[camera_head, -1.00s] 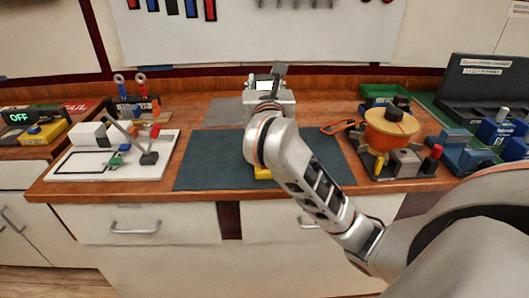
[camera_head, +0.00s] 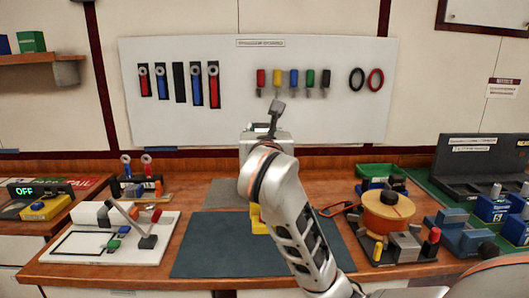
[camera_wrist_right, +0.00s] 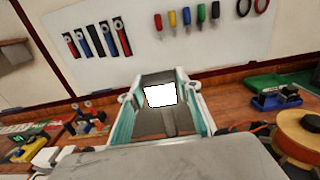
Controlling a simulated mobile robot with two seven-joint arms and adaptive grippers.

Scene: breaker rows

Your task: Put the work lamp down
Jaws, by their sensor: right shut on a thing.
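My right gripper (camera_head: 266,138) is over the back of the workbench, seen from behind. In the right wrist view its two fingers (camera_wrist_right: 165,108) stand either side of a dark piece with a bright white panel, which I take to be the work lamp (camera_wrist_right: 160,96). The gripper is shut on it. A dark upright part (camera_head: 276,108) shows above the gripper in the head view. My wrist hides most of the lamp there. A yellow piece (camera_head: 257,219) shows beside my forearm; I cannot tell what it belongs to. My left gripper is out of view.
A dark mat (camera_head: 205,255) lies bare left of my forearm. A white board (camera_head: 85,252) with small parts is at left. An orange round-topped thing (camera_head: 388,207), a green bin (camera_head: 375,172) and blue blocks (camera_head: 465,235) crowd the right. A tool panel (camera_head: 330,120) hangs behind.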

